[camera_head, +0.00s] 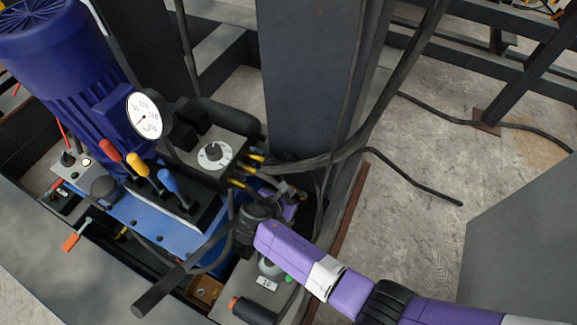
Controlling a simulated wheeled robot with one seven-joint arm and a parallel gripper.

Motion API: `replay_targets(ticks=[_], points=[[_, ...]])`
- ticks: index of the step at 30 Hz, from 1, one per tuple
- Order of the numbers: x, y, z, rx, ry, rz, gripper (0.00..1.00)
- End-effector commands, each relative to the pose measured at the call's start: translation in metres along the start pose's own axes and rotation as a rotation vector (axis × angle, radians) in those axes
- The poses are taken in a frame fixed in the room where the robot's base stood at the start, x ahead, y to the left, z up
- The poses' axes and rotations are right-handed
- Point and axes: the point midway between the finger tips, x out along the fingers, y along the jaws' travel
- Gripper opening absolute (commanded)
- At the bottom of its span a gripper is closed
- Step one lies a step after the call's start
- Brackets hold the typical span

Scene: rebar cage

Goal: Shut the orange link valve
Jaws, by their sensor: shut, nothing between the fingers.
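An orange-handled lever (76,235), which looks like the orange link valve, sticks out at the lower left beside the blue power unit. Its orange grip slants down to the left and its thin stem runs up to the right. My purple arm reaches in from the lower right and bends near the middle. My gripper (286,190) is small and partly hidden behind my arm, close to the hose fittings and the dark post. It is shut and empty, well to the right of the orange lever and apart from it.
The blue hydraulic unit (150,215) carries a motor (60,60), a gauge (145,115), red, yellow and blue levers (150,180) and a dial (214,154). Black hoses (340,155) cross near my gripper. A dark steel post (310,80) stands behind. Open concrete floor (430,150) lies right.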

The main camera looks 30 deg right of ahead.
Motion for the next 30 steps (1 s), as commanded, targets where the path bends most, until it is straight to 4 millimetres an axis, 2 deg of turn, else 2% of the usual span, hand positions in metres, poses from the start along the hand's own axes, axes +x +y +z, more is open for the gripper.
replay_targets(ticks=[1, 3, 18, 24, 30], points=[[-0.012, 0.000, 0.013, 0.004, 0.000, 0.002, 0.00], [-0.022, 0.001, 0.025, 0.004, -0.001, 0.001, 0.00], [-0.093, 0.002, 0.106, 0.007, -0.004, 0.002, 0.00], [-0.110, 0.002, 0.125, 0.007, -0.005, 0.001, 0.00], [-0.115, 0.001, 0.131, 0.005, -0.004, -0.001, 0.00]])
